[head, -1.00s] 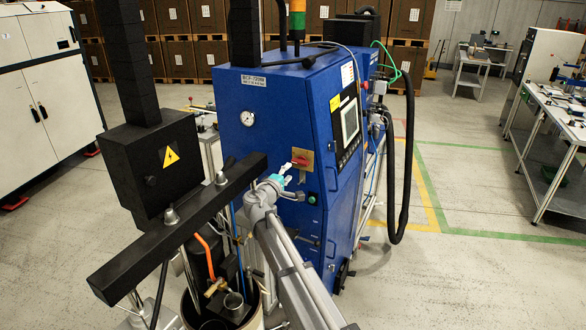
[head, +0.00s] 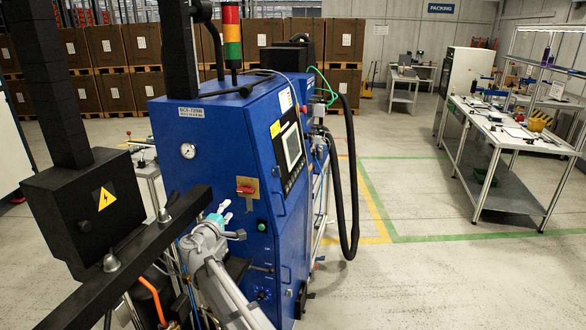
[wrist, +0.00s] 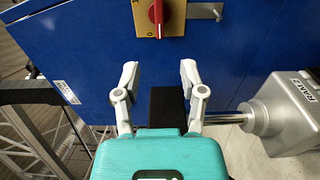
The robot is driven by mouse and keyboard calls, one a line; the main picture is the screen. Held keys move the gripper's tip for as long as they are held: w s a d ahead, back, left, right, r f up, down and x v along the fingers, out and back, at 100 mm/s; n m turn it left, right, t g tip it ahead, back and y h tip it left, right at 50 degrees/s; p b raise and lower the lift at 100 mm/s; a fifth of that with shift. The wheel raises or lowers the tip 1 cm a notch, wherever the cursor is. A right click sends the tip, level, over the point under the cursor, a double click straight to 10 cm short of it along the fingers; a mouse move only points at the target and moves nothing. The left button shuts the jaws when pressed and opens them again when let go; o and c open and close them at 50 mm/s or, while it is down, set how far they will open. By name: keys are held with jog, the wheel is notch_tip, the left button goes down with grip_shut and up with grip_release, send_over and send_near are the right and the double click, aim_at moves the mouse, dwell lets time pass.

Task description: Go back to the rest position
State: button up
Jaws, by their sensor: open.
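My gripper (wrist: 158,85) is open and empty in the wrist view, its two pale fingers apart on either side of a black block. It faces the blue cabinet (wrist: 80,40), just below a red rotary switch (wrist: 156,12) on a yellow plate. In the head view my gripper (head: 222,208) is small, at the front of the blue cabinet (head: 215,140), below and left of the red switch (head: 246,188). My arm runs up to it from the bottom. The fingertips' exact gap to the cabinet cannot be told.
A black beam (head: 130,262) and a black box with a warning sign (head: 90,205) stand close on the left of my arm. A grey cylinder unit (wrist: 285,112) is at the right in the wrist view. Open floor (head: 400,285) lies right, before a workbench (head: 510,135).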

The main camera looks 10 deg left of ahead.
jog(key=d+f+m+g+h, duration=0.2)
jog(key=d+f+m+g, duration=0.15)
jog(key=d, duration=0.85)
jog(key=d+f+m+g+h, duration=0.1)
jog(key=d+f+m+g, duration=0.25)
jog(key=d, duration=0.75)
jog(key=d+f+m+g+h, duration=0.2)
jog(key=d+f+m+g, duration=0.15)
jog(key=d, duration=0.85)
jog(key=s+d+f+m+g+y, duration=0.3)
jog(key=s+d+f, duration=0.1)
jog(key=s+d, duration=0.5)
jog(key=s+d+f+m+g+y, duration=0.3)
jog(key=s+d+f+g, duration=0.1)
jog(key=s+d, duration=0.5)
jog(key=shift+s+m, duration=0.35)
jog(key=shift+s, duration=0.1)
jog(key=shift+g, duration=0.25)
